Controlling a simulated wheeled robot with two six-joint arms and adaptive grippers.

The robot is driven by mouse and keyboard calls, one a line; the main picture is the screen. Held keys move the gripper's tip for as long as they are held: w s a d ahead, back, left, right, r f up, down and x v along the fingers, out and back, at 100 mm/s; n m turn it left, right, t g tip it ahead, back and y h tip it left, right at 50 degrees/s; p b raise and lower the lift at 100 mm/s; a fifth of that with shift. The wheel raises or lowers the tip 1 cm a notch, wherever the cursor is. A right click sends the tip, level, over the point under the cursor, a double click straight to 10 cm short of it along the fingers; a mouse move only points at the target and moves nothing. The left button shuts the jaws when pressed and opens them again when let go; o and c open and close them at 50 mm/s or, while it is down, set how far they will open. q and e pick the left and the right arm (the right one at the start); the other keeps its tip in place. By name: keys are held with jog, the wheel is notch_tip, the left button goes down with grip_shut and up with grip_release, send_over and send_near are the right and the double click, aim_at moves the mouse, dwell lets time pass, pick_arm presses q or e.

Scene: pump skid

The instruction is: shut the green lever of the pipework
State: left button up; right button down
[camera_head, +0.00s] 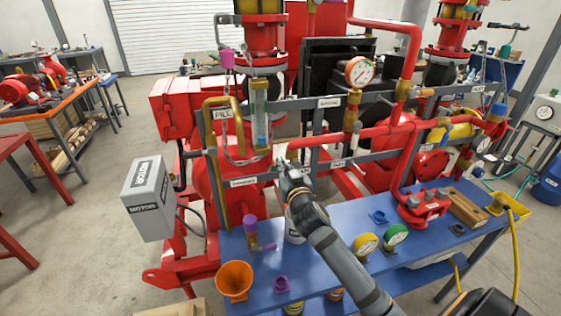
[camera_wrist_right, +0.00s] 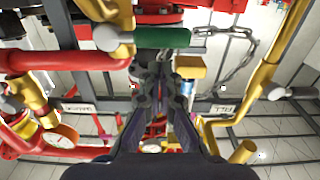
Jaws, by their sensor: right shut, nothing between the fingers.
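The green lever (camera_wrist_right: 162,38) shows in the right wrist view as a thick green grip lying crosswise, joined at its left end to a brass valve body (camera_wrist_right: 118,40). In the head view my right gripper and the frame largely hide it. My right gripper (camera_head: 283,164) reaches to the lower rail of the pump frame; its fingers (camera_wrist_right: 162,62) are together and empty. Their tips appear close to the lever's lower side in the wrist view; I cannot tell whether they touch. My left gripper is not in view.
Grey rails, red pipes, a gauge (camera_head: 358,70) and a hanging chain (camera_wrist_right: 228,62) crowd around the gripper. A brass pipe (camera_head: 221,112) stands at left. The blue bench (camera_head: 340,225) below carries an orange funnel (camera_head: 235,279), gauges and fittings.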

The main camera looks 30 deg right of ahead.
jog(key=v, duration=0.7)
jog(key=shift+w+d, duration=0.1)
jog(key=shift+w, duration=0.05)
